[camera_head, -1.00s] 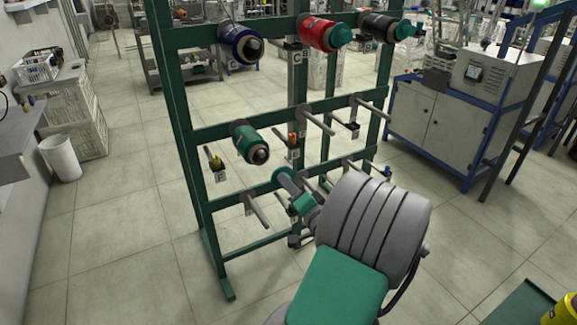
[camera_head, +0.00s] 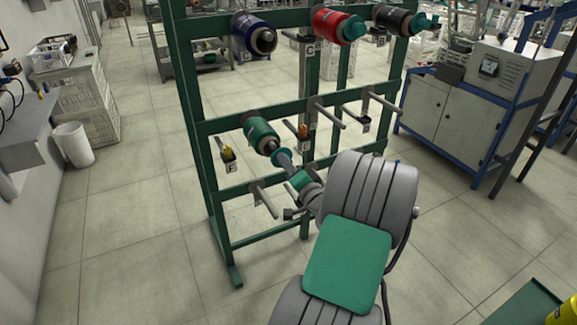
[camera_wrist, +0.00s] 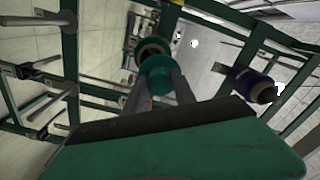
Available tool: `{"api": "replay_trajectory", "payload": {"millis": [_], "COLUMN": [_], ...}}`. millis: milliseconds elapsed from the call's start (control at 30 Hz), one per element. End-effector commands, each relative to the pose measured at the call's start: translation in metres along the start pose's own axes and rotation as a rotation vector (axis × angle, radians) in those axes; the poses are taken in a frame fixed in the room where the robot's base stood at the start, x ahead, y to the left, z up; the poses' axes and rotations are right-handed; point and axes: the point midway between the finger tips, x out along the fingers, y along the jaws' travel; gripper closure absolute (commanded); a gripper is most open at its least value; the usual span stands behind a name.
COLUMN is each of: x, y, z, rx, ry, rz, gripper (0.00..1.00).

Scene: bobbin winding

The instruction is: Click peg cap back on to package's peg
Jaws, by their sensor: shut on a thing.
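The teal peg cap (camera_head: 281,156) is held at the tip of my gripper (camera_head: 286,163), just below and right of the green package (camera_head: 258,131). The green package sits on a middle-row peg of the rack, its dark end facing me. In the wrist view the cap (camera_wrist: 157,80) is between the fingertips of my gripper (camera_wrist: 164,90). The green package (camera_wrist: 152,50) shows just beyond the cap, with its brownish end ring partly hidden by it. I cannot tell whether the cap touches the peg.
The green rack (camera_head: 197,165) carries a blue package (camera_head: 252,35), a red package (camera_head: 330,24) and a black package (camera_head: 398,19) on top. Bare pegs (camera_head: 325,112) stick out to the right. A blue-framed cabinet (camera_head: 448,115) stands at right.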

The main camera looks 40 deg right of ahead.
Motion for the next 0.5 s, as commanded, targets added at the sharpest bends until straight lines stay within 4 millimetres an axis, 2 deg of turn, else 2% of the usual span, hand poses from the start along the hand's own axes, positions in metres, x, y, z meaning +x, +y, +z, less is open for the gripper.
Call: {"api": "replay_trajectory", "payload": {"millis": [500], "x": [0.0082], "y": [-0.0004], "z": [0.0003], "rx": [0.000], "ry": [-0.002], "rz": [0.000], "gripper": [1.00]}}
